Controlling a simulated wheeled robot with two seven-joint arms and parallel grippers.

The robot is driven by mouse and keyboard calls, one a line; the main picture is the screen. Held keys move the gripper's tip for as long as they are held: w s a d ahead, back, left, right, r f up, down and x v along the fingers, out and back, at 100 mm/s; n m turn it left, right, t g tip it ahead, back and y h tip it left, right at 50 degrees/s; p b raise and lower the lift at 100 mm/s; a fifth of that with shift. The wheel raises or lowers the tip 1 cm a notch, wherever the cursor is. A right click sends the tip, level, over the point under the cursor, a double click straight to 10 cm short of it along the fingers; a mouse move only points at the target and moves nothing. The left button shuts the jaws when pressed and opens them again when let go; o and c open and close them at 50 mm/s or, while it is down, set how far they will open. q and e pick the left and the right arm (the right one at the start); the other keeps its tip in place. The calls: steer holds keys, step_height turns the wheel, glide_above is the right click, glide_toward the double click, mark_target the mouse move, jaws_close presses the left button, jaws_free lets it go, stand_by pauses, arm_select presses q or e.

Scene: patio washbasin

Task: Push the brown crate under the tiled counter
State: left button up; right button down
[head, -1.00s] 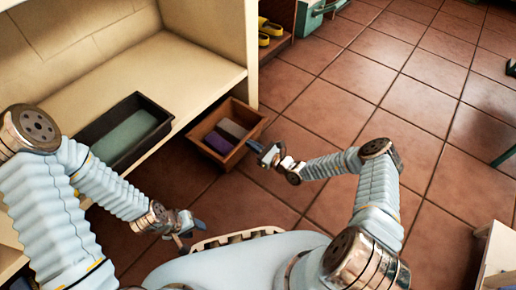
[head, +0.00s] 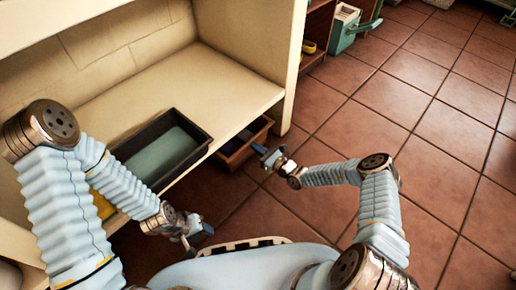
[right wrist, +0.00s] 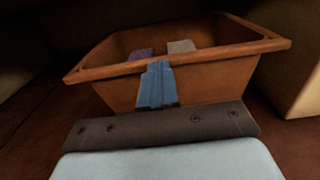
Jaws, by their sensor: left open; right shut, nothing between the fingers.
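The brown crate (head: 242,146) stands on the floor partly beneath the cream shelf of the counter (head: 225,85). In the head view the shelf and a dark bin hide much of it. In the right wrist view the crate (right wrist: 200,75) fills the middle, with a purple and a grey item inside. My right gripper (head: 262,150) is shut and empty at the crate's near side; in the right wrist view its blue fingers (right wrist: 156,85) are up against the crate's front wall, though contact is hard to tell. My left gripper (head: 200,232) is open and empty, low in front of the shelf.
A dark bin (head: 205,137) with a pale green content sits on the shelf edge above the crate. The counter's end panel (head: 290,75) stands right of the crate. A teal box (head: 342,30) and yellow items (head: 309,47) are farther back. Tiled floor on the right is clear.

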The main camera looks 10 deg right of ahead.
steer(key=b+x, duration=0.2)
steer(key=x, duration=0.5)
steer(key=shift+w+a+f+b, duration=0.1)
steer(key=shift+w+a+b, duration=0.2)
steer(key=shift+b, duration=0.1)
steer(key=shift+w, duration=0.15)
arm_select(q)
steer(key=f, duration=0.2)
steer(key=shift+w+a+f, duration=0.2)
steer(key=shift+w+f, duration=0.1)
steer(key=shift+f, duration=0.1)
arm_select(e)
steer(key=v, duration=0.5)
arm_select(q)
steer(key=s+r+p, duration=0.2)
steer(key=r+p, duration=0.1)
steer(key=shift+s+a, duration=0.1)
steer(key=shift+s, duration=0.15)
arm_select(e)
glide_toward(248, 142)
steer(key=shift+w+d+f, duration=0.15)
steer(key=shift+d+f, duration=0.15)
steer(key=shift+f, duration=0.15)
arm_select(q)
steer(key=shift+f, duration=0.1)
